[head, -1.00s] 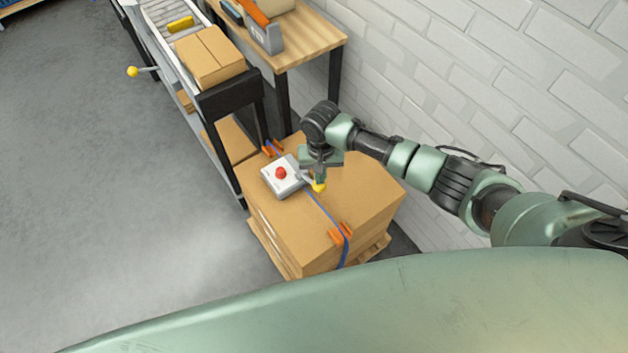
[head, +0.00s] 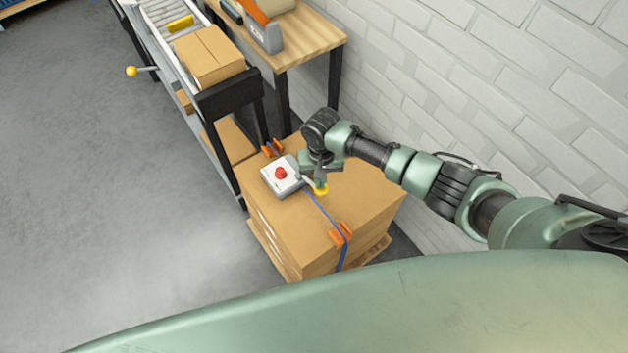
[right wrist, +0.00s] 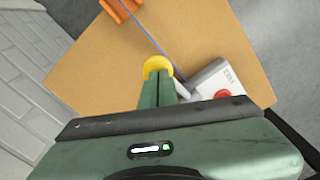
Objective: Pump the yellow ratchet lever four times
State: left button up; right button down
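The yellow ratchet lever knob (head: 321,191) is at my right gripper (head: 320,184), over the top of the big carton (head: 350,205). The grey ratchet box (head: 283,177) with a red button sits on the carton, left of the gripper. In the right wrist view the yellow knob (right wrist: 157,66) shows at the tips of my right gripper (right wrist: 160,80), whose fingers look close together around it. The grey box (right wrist: 218,82) is just right of them. Part of the lever is hidden behind the fingers. My left gripper is not in view.
A blue strap (head: 327,212) crosses the carton through orange corner guards (head: 340,234). The carton stands on a wooden pallet (head: 375,250). A roller conveyor with a smaller box (head: 208,56) and a wooden bench (head: 318,40) stand behind. A white brick wall is at right.

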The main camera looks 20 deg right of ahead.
aim_at(324, 191)
jog(key=shift+f, duration=0.1)
dwell(0.3)
jog(key=shift+s+d+f, duration=0.1)
jog(key=shift+s+f, duration=0.2)
jog(key=shift+f, duration=0.2)
jog(key=shift+s+f, duration=0.25)
jog(key=shift+f, duration=0.2)
jog(key=shift+s+d+f, duration=0.1)
jog(key=shift+s+f, duration=0.05)
dwell(0.5)
jog(key=shift+s+f, duration=0.15)
jog(key=shift+f, duration=0.2)
jog(key=shift+s+d+f, duration=0.1)
jog(key=shift+d+f, duration=0.05)
jog(key=shift+f, duration=0.15)
jog(key=shift+p, duration=0.3)
